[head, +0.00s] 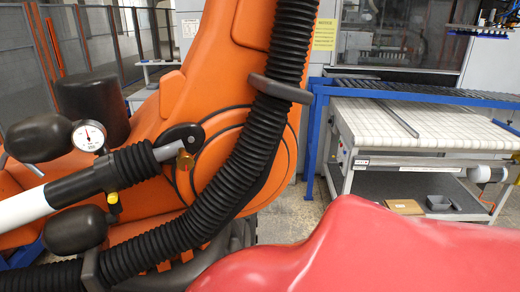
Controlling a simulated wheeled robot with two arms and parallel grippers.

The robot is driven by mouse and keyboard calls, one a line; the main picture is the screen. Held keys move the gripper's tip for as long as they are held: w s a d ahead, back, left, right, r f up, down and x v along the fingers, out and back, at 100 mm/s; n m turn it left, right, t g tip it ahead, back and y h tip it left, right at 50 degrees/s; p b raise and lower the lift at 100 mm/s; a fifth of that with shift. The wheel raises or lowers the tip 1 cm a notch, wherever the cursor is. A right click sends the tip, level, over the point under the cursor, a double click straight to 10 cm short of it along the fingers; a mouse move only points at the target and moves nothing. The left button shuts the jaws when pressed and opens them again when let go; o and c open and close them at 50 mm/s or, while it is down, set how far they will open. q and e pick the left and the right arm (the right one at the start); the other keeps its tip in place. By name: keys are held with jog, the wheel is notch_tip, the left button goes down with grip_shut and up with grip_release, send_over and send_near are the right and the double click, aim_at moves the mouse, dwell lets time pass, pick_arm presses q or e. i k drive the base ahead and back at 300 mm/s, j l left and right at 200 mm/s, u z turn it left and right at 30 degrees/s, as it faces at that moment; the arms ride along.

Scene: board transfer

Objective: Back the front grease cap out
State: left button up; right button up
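I cannot make out a grease cap for certain. A small brass-coloured fitting (185,160) sits below a black rounded bracket (184,136) on a large orange machine arm (225,80). A yellow fitting (113,205) sits under the black sleeve of a white-and-black cylinder (100,181). A round white dial gauge (89,136) is just above that cylinder. Neither of my grippers is in view.
A thick black ribbed hose (250,150) curves down across the orange arm. A glossy red shape (370,250) fills the lower right. A white-topped bench (420,128) with a blue frame (313,130) stands behind. Mesh fencing (90,35) is at left.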

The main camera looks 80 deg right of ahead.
aim_at(185, 161)
jog(key=z, duration=1.85)
jog(key=j, duration=0.1)
